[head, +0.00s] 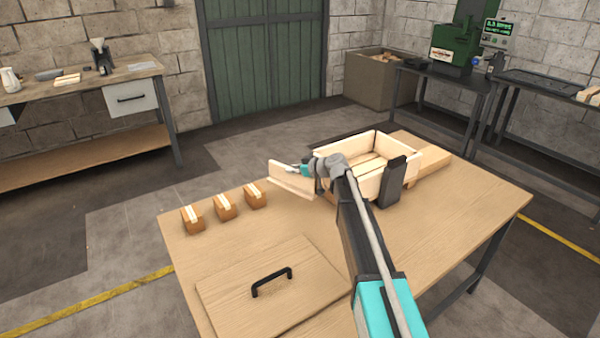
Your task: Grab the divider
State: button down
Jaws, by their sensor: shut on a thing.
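The divider (284,181), a thin pale wooden board, stands on edge to the left of the open wooden crate (408,163). My gripper (296,171) is shut on the divider near its upper edge. The arm reaches in from the lower right, and the wrist hides part of the crate's left side. The divider is apart from the crate's interior. Whether its lower edge touches the table cannot be told.
Three small taped boxes (225,207) stand in a row on the wooden table (290,228), left of the divider. A flat wooden lid (238,290) with a black handle (271,282) lies at the front.

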jog(key=w+a+r+p, duration=0.5)
jog(key=w+a+r, duration=0.1)
jog(key=w+a, duration=0.1)
jog(key=shift+a, duration=0.5)
jog(key=shift+w, duration=0.1)
